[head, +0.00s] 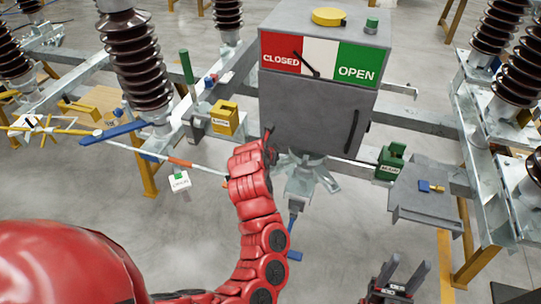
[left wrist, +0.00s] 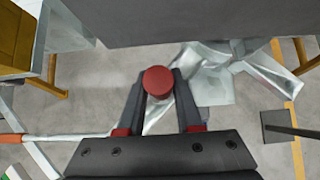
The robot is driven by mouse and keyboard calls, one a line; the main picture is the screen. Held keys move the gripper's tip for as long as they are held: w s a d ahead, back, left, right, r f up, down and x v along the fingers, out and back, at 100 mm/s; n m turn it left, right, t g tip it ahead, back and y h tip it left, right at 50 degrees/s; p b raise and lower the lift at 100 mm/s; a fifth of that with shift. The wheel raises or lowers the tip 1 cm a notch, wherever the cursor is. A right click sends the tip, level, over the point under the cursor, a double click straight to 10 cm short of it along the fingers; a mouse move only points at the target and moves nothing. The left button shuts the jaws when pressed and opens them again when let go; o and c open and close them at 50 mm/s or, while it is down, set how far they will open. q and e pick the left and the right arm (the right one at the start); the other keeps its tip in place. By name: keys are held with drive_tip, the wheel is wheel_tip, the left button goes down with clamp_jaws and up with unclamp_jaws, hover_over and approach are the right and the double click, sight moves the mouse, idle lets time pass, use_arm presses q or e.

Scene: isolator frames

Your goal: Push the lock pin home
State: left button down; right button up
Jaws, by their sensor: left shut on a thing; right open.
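A red round knob (left wrist: 158,82) shows end-on between the fingertips of my left gripper (left wrist: 160,88) in the left wrist view. The fingers close on its sides. I take it for the head of the lock pin; its shank is hidden behind it. In the head view my left gripper (head: 268,147) is at the lower left front of the grey cabinet (head: 310,112), mostly hidden by my red wrist, and the knob cannot be made out there. My right gripper (head: 395,280) is open and empty at the bottom, right of centre, above the floor.
The cabinet has a CLOSED/OPEN plate (head: 320,58) with a black pointer near its red-white border. A yellow block (head: 225,117) and a green block (head: 391,162) flank it. A grey shelf (head: 432,207) is at right. Brown insulators (head: 137,60) stand on both sides.

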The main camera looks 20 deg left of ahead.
use_arm(q)
drive_tip(key=shift+f+b, duration=0.55)
drive_tip(key=shift+f, duration=0.5)
drive_tip(key=c, duration=0.5)
unclamp_jaws()
drive_tip(key=shift+r, duration=0.1)
drive_tip(key=shift+s+r+p, duration=0.15)
drive_tip(key=shift+r+p, duration=0.1)
drive_tip(key=shift+p, duration=0.1)
drive_tip(key=p+v, duration=1.5)
drive_tip(key=v, duration=0.1)
drive_tip(key=shift+s+r, duration=0.15)
drive_tip(key=shift+s, duration=0.2)
